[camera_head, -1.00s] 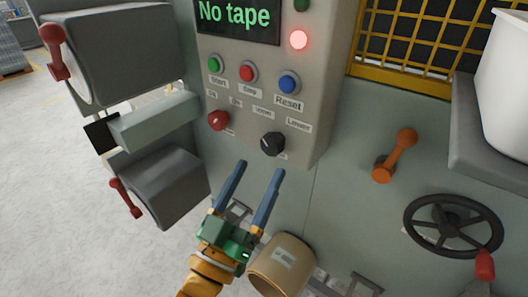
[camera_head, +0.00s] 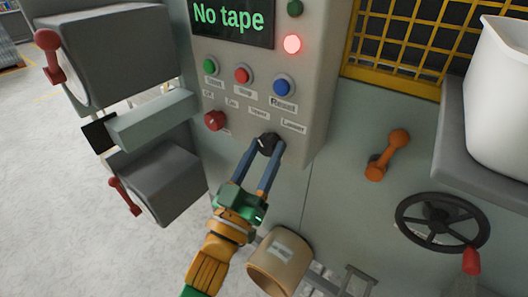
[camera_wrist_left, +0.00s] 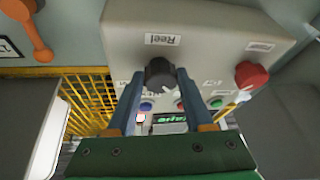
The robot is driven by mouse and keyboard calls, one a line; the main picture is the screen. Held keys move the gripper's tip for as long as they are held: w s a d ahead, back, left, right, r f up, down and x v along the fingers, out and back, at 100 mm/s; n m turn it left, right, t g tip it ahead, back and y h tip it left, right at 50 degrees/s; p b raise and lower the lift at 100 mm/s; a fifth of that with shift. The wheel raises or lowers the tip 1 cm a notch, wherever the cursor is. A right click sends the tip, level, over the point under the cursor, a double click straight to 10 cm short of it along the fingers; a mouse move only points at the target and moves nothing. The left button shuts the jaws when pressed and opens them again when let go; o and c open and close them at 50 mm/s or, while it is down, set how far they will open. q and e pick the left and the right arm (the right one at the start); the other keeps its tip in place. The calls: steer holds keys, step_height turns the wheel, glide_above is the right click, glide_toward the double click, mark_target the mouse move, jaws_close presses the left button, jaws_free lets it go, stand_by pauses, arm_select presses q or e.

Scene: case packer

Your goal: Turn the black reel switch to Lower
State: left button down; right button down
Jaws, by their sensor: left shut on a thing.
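The black reel switch (camera_head: 267,144) is a round knob low on the grey control panel, below the blue Reset button. A "Lower" label (camera_head: 292,126) sits to its upper right, with another label to its upper left. My left gripper (camera_head: 264,150) has its two blue fingers on either side of the knob, shut on it. In the left wrist view the knob (camera_wrist_left: 160,73) shows between the fingertips, below the "Reel" label (camera_wrist_left: 163,40) and with a pale pointer mark. Which label the pointer faces is hard to tell. My right gripper is not in view.
A red knob (camera_head: 214,120) is left of the switch. Green, red and blue buttons (camera_head: 283,86) sit above. The screen (camera_head: 230,18) reads "No tape" and a red lamp (camera_head: 292,44) glows. A tan roll (camera_head: 281,262), orange handle (camera_head: 388,153) and black handwheel (camera_head: 441,222) are nearby.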

arm_select(q)
steer(key=shift+m, duration=0.4)
steer(key=m+h, duration=0.1)
steer(key=m, duration=0.1)
steer(key=m+g+h, duration=0.1)
steer(key=m+h, duration=0.1)
steer(key=m, duration=0.1)
steer(key=shift+w+a+m+g+p, duration=0.1)
steer(key=shift+a+m+g+p, duration=0.05)
steer(key=shift+m+g+p, duration=0.2)
steer(key=m+g+h, duration=0.1)
steer(key=m, duration=0.1)
steer(key=m+g+h+p, duration=0.1)
steer(key=m, duration=0.2)
steer(key=shift+w+a+m+h, duration=0.1)
steer(key=shift+m+h, duration=0.15)
steer(key=shift+h, duration=0.05)
steer(key=m+g, duration=0.1)
steer(key=m, duration=0.2)
steer(key=m+g+h+p, duration=0.1)
steer(key=m, duration=0.2)
steer(key=shift+w+a+r+g+h+p, duration=0.1)
steer(key=shift+a+r+g+h+p, duration=0.05)
steer(key=shift+g+h+p, duration=0.2)
steer(key=shift+m+g+p, duration=0.8)
steer(key=shift+m+g, duration=0.3)
steer(key=shift+m, duration=1.3)
steer(key=shift+c, duration=1.4)
jaws_free()
steer(key=shift+w, duration=0.1)
